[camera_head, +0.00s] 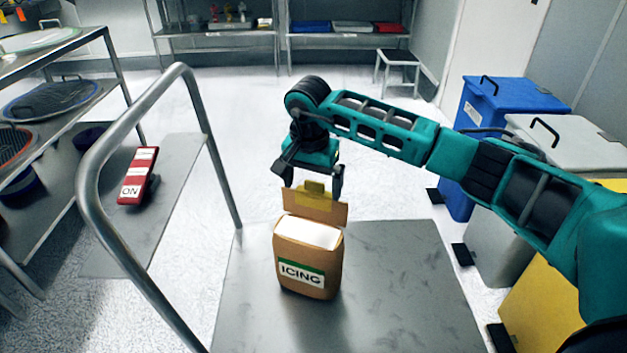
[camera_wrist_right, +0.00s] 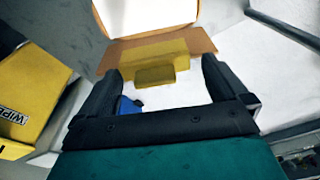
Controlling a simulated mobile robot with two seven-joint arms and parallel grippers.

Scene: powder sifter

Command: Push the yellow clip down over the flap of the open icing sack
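The icing sack (camera_head: 306,262) stands upright on a grey platform, its top open and white powder showing inside. Its brown cardboard flap (camera_head: 336,213) stands up at the back of the opening. The yellow clip (camera_head: 314,188) sits on the middle of the flap's upper edge; in the right wrist view the clip (camera_wrist_right: 153,75) shows against the flap (camera_wrist_right: 198,42). My right gripper (camera_head: 312,184) points down over it with fingers spread, one on each side of the clip; in the wrist view gaps show between fingers (camera_wrist_right: 161,70) and clip. My left gripper is out of view.
A grey metal rail (camera_head: 137,110) curves up left of the grey platform (camera_head: 400,290). A red ON switch device (camera_head: 138,176) lies beyond it. Blue (camera_head: 510,100), grey and yellow bins stand at the right, beneath my right arm. Shelves line the left and back.

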